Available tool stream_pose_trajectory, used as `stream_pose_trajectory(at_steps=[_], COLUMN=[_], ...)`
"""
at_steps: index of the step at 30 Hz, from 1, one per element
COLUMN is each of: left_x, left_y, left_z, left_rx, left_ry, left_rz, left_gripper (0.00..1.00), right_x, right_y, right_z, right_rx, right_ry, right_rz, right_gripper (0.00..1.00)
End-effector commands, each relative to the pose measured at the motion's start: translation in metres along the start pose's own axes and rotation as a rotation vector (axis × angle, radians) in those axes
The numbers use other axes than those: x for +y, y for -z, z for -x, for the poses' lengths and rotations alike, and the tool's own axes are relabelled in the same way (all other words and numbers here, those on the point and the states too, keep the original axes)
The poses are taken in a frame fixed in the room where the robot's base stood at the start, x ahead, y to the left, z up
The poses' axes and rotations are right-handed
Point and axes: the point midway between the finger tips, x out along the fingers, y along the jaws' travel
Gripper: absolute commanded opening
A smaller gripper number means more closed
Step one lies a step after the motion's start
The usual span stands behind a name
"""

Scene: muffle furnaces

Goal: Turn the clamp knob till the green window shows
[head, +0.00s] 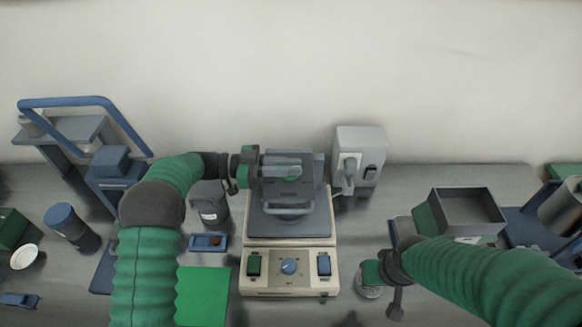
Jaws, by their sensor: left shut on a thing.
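The beige machine (290,257) stands in the middle of the bench, with a dark grey platform and a clamp (288,208) on top. My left gripper (288,168) reaches in from the left over the back of the clamp. It is shut on what appears to be the clamp knob, which the fingers mostly hide. A small green patch shows between the fingers; I cannot tell whether it is the window or part of my gripper. My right gripper (370,275) hangs low at the right of the machine, and its jaw opening cannot be made out.
The machine's front has a blue dial (289,267) between two rocker switches. A grey box with a lever (360,157) stands behind right, an open grey bin (468,210) further right. A dark jar (209,205) and green mat (204,295) lie left. A blue-handled stand (75,103) is far left.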

Motion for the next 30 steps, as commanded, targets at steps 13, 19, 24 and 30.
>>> stream_pose_trajectory(at_steps=[13,19,24,30], left_x=[-0.0013,-0.0013,-0.0006,-0.0003], left_y=[0.0007,0.0008,0.0009,0.0007], left_z=[0.0015,0.0012,0.0003,0.0017], left_rx=[0.001,0.001,0.001,0.001], left_ry=[-0.018,-0.019,-0.02,-0.021], left_rz=[-0.001,-0.002,-0.002,-0.002], left_gripper=[0.0,0.28,0.35,0.35], right_x=[0.0,0.0,0.0,0.0], right_y=[-0.0002,-0.0002,-0.0002,-0.0003], right_z=[-0.0008,-0.0008,-0.0008,-0.0014], right_rx=[0.0,0.0,0.0,0.0], right_ry=[0.0,0.0,0.0,0.0], right_rz=[0.0,0.0,0.0,0.0], right_gripper=[0.0,0.0,0.0,0.0])
